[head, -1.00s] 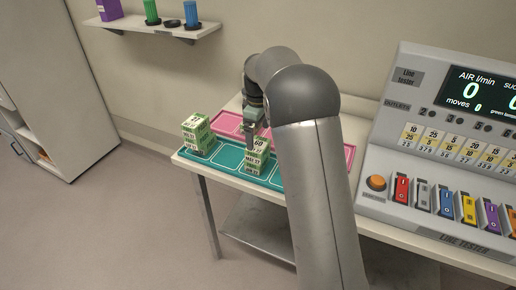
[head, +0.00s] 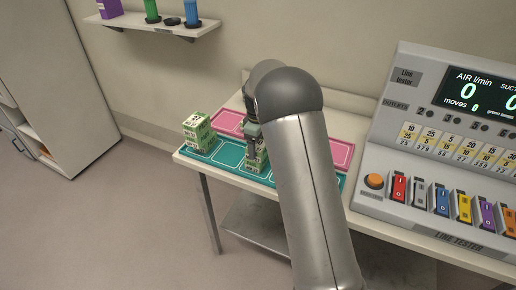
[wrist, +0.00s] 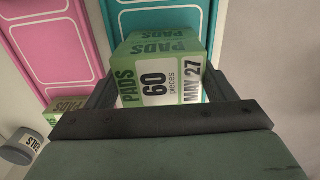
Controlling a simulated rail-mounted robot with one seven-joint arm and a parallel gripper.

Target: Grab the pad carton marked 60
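The green and white pad carton marked 60 (wrist: 158,80) stands in the wrist view between the two fingers of my gripper (wrist: 161,88). Its label also reads MAY 27. In the head view the same carton (head: 263,162) stands on the teal mat (head: 229,158), partly hidden by my arm and gripper (head: 255,148). My gripper is down over it, with one finger on each side. The fingers are spread wide and look close to its sides; I cannot tell whether they touch it.
Another green pad carton (head: 198,132) stands at the teal mat's left end. A pink mat (head: 228,121) lies behind. The line tester (head: 440,150) fills the right side. A wall shelf (head: 152,34) holds bottles at upper left. A grey round container (wrist: 22,146) shows in the wrist view.

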